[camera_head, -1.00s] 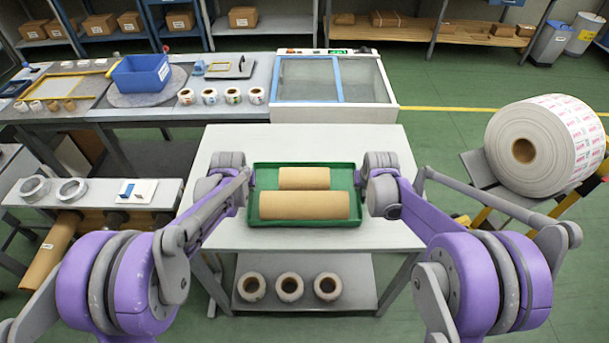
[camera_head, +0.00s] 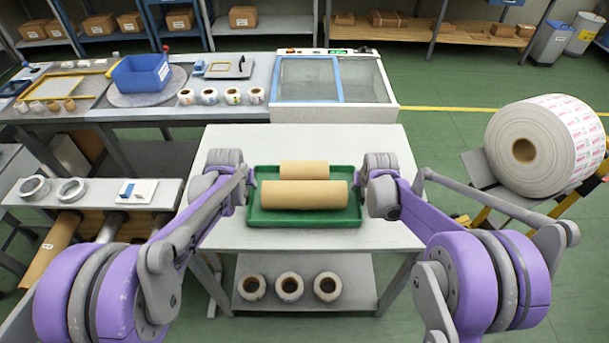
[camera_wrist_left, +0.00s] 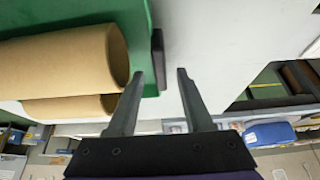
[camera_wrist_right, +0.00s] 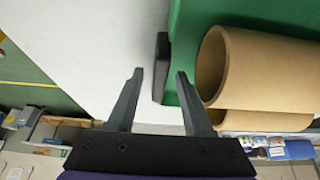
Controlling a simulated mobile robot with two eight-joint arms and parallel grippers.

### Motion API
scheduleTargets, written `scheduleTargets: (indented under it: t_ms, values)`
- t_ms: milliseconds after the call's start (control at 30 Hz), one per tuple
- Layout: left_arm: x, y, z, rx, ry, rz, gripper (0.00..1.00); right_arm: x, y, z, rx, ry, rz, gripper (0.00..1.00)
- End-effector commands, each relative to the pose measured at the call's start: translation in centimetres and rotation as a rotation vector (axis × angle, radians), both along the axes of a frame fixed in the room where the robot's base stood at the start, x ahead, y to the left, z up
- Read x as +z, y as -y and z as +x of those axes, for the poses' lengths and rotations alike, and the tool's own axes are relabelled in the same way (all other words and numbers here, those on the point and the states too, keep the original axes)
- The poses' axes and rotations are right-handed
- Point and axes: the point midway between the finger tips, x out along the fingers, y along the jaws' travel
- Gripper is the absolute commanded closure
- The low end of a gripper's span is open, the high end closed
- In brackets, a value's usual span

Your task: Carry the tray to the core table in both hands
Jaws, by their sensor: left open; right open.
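The green tray (camera_head: 303,218) sits on the light table in front of me, holding a longer cardboard core (camera_head: 303,195) at the front and a shorter one (camera_head: 304,170) behind it. My left gripper (camera_head: 251,181) is at the tray's left end. In the left wrist view its open fingers point at a dark handle (camera_wrist_left: 158,62) on the tray's end, one finger to each side. My right gripper (camera_head: 360,181) is at the right end. In the right wrist view its open fingers likewise straddle the line of the other dark handle (camera_wrist_right: 161,68). Finger contact cannot be made out.
The table top (camera_head: 300,139) is bare around the tray. Several white rolls (camera_head: 289,287) stand on its lower shelf. A bench with a blue bin (camera_head: 141,73) runs behind at left. A side bench (camera_head: 99,190) stands left, and a large printed roll (camera_head: 545,146) on a stand right.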

Motion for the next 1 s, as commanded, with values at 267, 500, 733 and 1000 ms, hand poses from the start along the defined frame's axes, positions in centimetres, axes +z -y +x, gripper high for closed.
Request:
scheduleTargets:
  t_ms: [267,500,733,1000]
  values:
    - [5.4,0.0,-2.7,0.000,0.000,0.000,0.49,0.0,0.0,0.0,0.000,0.000,0.000,0.49]
    - [7.8,0.0,-3.9,0.000,0.000,0.000,0.49,0.0,0.0,0.0,0.000,0.000,0.000,0.49]
    - [8.1,0.0,-4.0,0.000,0.000,0.000,0.49,2.1,0.0,-1.1,0.000,0.000,0.000,0.49]
    - [8.1,0.0,-4.0,0.000,0.000,0.000,0.49,7.3,0.0,-3.7,0.000,0.000,0.000,0.49]
